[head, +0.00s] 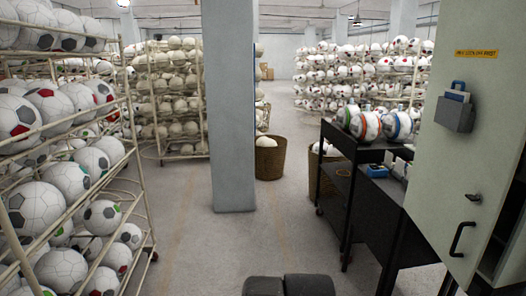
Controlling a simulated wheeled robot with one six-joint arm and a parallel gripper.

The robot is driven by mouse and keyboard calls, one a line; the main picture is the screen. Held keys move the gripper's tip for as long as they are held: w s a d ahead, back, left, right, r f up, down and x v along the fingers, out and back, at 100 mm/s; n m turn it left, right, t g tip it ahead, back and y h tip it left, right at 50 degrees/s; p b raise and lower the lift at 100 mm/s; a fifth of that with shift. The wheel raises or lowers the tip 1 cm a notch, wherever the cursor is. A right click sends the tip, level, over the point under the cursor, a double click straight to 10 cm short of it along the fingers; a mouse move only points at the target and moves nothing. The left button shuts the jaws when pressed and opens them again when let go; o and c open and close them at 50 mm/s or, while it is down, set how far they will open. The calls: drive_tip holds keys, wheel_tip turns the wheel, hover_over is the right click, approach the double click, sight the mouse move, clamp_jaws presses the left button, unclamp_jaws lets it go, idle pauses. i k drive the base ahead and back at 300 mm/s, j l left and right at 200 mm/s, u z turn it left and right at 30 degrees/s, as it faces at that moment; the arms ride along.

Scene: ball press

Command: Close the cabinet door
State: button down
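A pale grey-green cabinet door (446,165) stands upright at the right side of the head view. It has a black pull handle (462,239) low down and a small dark latch (473,197) above it. A grey holder (454,112) with papers and a yellow label (476,54) are on its face. Beyond the door's right edge I see a dark opening (508,222), so the door appears to stand ajar. The rest of the cabinet is cut off by the frame.
A black cart (352,200) with balls on top stands just left of the door. A grey pillar (233,110) rises mid-view. A ball rack (140,170) fills the left side. Wicker baskets (269,163) stand behind. The floor (225,245) between rack and cart is clear.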

sight(476, 146)
drive_tip(key=k+j+z, duration=0.1)
drive_tip(key=j, duration=0.25)
drive_tip(key=k+j+u, duration=0.1)
drive_tip(key=k+j, duration=0.35)
drive_tip(key=j, duration=0.25)
drive_tip(key=i+l+z, duration=0.25)
drive_tip(key=i+l, duration=0.25)
drive_tip(key=l, duration=0.35)
drive_tip(key=i+l+z, duration=0.3)
drive_tip(key=i+l, duration=0.3)
drive_tip(key=l, duration=0.1)
